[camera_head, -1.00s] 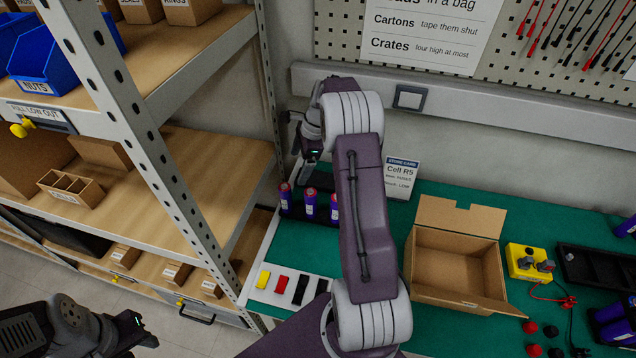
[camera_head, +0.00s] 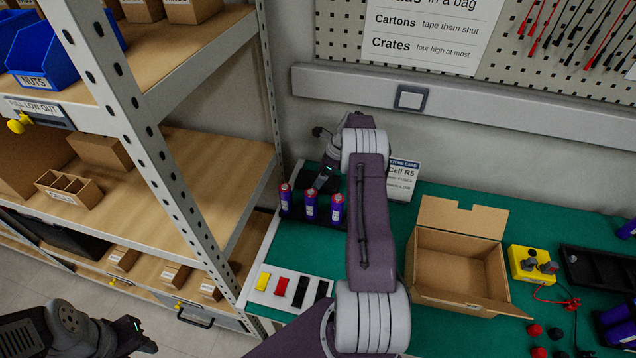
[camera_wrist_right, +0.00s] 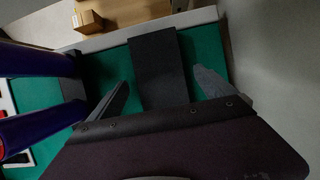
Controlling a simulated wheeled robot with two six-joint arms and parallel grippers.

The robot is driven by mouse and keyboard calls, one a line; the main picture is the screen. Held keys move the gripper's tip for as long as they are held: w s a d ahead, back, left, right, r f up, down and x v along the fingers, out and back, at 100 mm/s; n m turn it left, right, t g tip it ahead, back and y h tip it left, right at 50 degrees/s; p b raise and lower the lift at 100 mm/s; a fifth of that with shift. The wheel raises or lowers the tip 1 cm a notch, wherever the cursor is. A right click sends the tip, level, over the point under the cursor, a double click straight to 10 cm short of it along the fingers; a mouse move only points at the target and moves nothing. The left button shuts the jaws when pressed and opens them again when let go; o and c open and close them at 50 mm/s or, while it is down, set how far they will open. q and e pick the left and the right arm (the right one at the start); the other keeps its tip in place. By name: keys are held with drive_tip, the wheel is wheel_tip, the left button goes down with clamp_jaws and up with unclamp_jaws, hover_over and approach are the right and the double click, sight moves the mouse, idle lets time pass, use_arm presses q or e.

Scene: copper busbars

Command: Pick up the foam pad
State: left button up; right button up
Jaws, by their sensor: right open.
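The foam pad (camera_wrist_right: 156,62) is a dark, flat rectangular block on the green mat. In the right wrist view it lies between the two spread fingers of my right gripper (camera_wrist_right: 162,82), with a gap of green on either side. Its near end is hidden by the gripper body. In the head view the dark pad (camera_head: 311,172) is behind the purple cylinders and partly covered by my right gripper (camera_head: 322,180). My right gripper is open and empty, above the pad. My left gripper (camera_head: 138,336) is at the lower left, away from the bench; its jaws are unclear.
Several purple cylinders (camera_head: 310,206) stand in a dark rack just in front of the pad. A card (camera_head: 403,180) leans behind my right arm. An open carton (camera_head: 455,262) sits to the right. The shelf unit (camera_head: 160,170) borders the left; the wall is close behind.

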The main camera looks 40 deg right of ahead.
drive_tip(key=shift+w+a+f, duration=0.15)
drive_tip(key=shift+w+f, duration=0.1)
drive_tip(key=shift+f, duration=0.4)
drive_tip(key=c, duration=1.4)
wheel_tip(320, 180, up, 10)
drive_tip(key=shift+r+p, duration=0.1)
drive_tip(key=shift+p, duration=0.3)
